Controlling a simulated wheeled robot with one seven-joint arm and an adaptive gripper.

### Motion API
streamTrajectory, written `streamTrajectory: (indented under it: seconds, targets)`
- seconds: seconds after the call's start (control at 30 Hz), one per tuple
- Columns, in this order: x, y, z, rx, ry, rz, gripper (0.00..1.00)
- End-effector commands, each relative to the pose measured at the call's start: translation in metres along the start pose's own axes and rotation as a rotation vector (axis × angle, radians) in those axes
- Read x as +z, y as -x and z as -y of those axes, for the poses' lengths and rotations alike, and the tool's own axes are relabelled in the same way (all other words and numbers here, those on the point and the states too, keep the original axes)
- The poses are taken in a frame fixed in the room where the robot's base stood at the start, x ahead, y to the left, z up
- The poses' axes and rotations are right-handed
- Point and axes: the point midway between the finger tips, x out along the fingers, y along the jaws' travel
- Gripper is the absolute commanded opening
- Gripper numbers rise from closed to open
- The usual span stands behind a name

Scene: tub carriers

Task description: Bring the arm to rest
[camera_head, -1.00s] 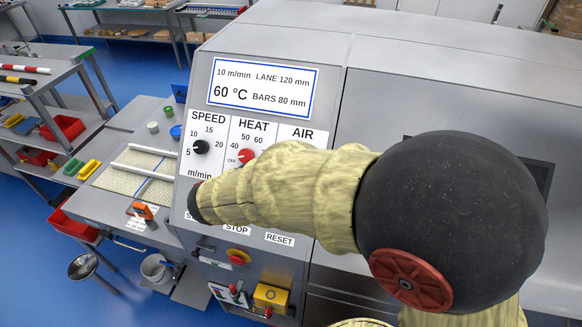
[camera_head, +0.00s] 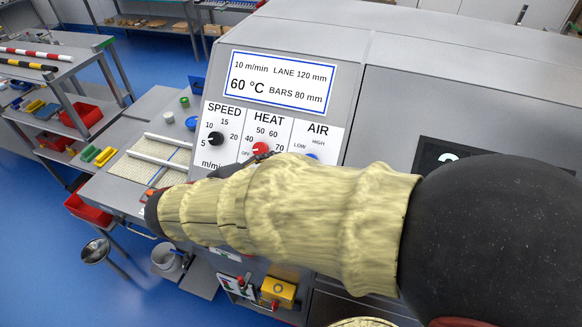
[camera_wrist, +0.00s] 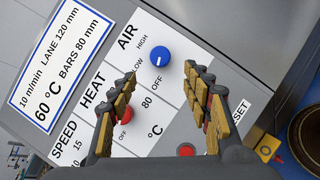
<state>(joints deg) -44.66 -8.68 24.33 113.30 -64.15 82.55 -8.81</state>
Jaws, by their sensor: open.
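My gripper (camera_wrist: 165,88) is open in the wrist view. Its two jointed fingers point at the control panel and only panel surface shows between them. The blue AIR knob (camera_wrist: 160,57) shows beyond and between the fingertips. The red HEAT knob (camera_wrist: 124,115) is partly covered by the left finger. In the head view my arm, in a yellowish sleeve, stretches across the lower panel. There the red HEAT knob (camera_head: 260,149) and the top of the blue AIR knob (camera_head: 312,157) show just above it. My gripper is mostly hidden behind the arm in that view.
The grey machine (camera_head: 420,70) fills the right side, close behind my arm. Its display (camera_head: 277,83) reads 60 °C. The black SPEED knob (camera_head: 215,139) is left of HEAT. A yellow box (camera_head: 278,292) sits below my arm. A side table and racks stand left, with blue floor between.

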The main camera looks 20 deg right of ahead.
Motion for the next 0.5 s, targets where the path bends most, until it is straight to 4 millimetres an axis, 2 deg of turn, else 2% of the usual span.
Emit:
streamTrajectory:
  seconds: [0.17,0.5]
  targets:
    - [-0.0001,0.0127,0.0001,0.001,0.001,0.0,0.49]
    - [0.0001,0.0139,0.0003,0.0,0.001,0.001,0.49]
